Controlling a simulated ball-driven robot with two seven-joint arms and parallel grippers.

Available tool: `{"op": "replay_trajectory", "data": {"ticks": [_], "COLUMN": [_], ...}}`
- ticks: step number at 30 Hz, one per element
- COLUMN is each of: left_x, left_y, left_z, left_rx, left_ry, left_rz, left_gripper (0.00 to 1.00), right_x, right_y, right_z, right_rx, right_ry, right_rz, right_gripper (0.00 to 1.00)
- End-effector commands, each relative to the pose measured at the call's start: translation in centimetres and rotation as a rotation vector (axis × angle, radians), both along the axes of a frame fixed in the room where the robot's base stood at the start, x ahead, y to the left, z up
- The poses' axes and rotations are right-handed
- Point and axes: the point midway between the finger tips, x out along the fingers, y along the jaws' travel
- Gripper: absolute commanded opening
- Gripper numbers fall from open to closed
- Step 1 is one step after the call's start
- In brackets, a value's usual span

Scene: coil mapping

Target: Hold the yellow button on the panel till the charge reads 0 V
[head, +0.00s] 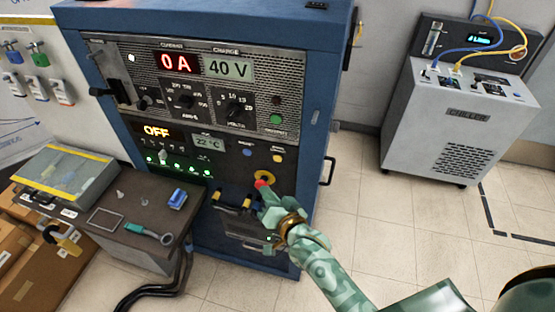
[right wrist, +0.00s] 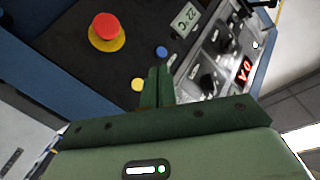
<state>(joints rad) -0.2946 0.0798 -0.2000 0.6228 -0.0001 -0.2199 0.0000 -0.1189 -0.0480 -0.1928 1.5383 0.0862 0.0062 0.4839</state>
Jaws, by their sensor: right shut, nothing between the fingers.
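The yellow button (head: 278,158) is a small round button on the dark lower panel of a blue cabinet. In the right wrist view the yellow button (right wrist: 138,85) lies just left of my fingers. The charge display (head: 228,68) reads 40 V. My right gripper (head: 266,190) is shut and empty, below the yellow button in the head view, by the red emergency knob. In the right wrist view its fingers (right wrist: 159,72) appear beside the button, not over it; I cannot tell their gap to the panel. My left gripper is out of view.
A red emergency knob (right wrist: 105,28) on a yellow ring and a blue button (right wrist: 161,52) are near the yellow button. The current display (head: 177,62) reads 0 A. A cart (head: 130,235) stands left, a chiller (head: 450,120) right. The floor between cabinet and chiller is clear.

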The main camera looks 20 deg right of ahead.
Motion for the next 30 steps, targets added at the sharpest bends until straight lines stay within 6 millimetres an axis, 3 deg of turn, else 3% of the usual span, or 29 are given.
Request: {"op": "replay_trajectory", "data": {"ticks": [5, 16, 21, 30], "left_x": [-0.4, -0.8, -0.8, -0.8], "left_y": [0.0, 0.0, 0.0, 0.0], "left_z": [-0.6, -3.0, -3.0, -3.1], "left_rx": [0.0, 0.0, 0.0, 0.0], "left_ry": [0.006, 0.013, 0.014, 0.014], "left_rz": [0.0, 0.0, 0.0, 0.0], "left_gripper": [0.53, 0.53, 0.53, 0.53], "right_x": [0.9, 5.1, 6.5, 7.3], "right_y": [-0.6, -3.5, -4.4, -4.9], "right_z": [-0.2, -0.3, -0.1, 0.0], "right_rx": [-0.004, -0.004, -0.004, -0.001], "right_ry": [-0.001, 0.0, 0.0, 0.001], "right_rz": [0.001, 0.0, 0.001, 0.0], "right_gripper": [0.0, 0.0, 0.0, 0.0]}}
